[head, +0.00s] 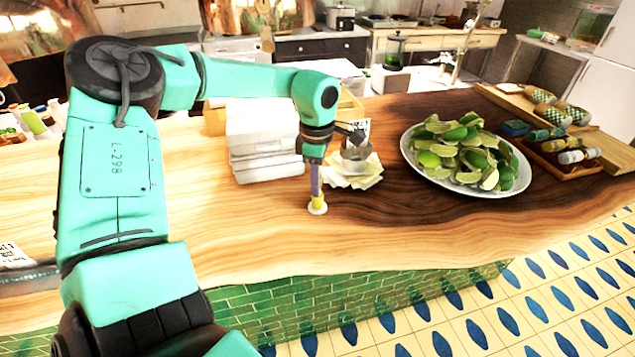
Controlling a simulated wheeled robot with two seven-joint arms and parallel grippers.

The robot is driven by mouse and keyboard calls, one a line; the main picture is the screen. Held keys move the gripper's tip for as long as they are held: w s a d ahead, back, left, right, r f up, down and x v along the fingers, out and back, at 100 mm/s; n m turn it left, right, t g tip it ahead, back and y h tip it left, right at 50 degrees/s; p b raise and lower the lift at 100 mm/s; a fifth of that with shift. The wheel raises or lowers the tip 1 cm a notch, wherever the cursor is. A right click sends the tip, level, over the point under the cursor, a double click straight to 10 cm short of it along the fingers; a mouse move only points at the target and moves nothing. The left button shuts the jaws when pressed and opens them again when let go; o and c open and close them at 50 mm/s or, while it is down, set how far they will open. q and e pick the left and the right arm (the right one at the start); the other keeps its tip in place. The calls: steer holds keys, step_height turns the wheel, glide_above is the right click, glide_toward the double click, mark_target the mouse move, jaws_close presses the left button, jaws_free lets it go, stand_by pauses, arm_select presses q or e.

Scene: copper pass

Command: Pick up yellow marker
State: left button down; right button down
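My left arm comes in from the left and reaches over the wooden counter. My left gripper (316,188) points straight down near the counter's middle. A small yellow piece (318,203) with a pale, round lower end shows right at its tip, at the counter surface; it looks like the yellow marker. The fingers appear narrow and close together above it. I cannot tell whether they grip it or only touch it, and its upper part may be hidden by them. My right gripper is not in view.
A plate of limes (412,163) is to the right, with a wooden tray (560,168) beyond. The counter's front is clear.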

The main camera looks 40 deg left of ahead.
arm_select(q)
steer(key=shift+r, duration=0.1)
steer(key=shift+r, duration=0.1)
steer(key=shift+r, duration=0.3)
step_height(320, 180, up, 9)
steer(key=b, duration=0.2)
steer(key=shift+w+f+b, duration=0.1)
steer(key=shift+f+b, duration=0.05)
steer(key=shift+b, duration=0.15)
step_height(320, 180, up, 10)
steer(key=shift+r, duration=0.25)
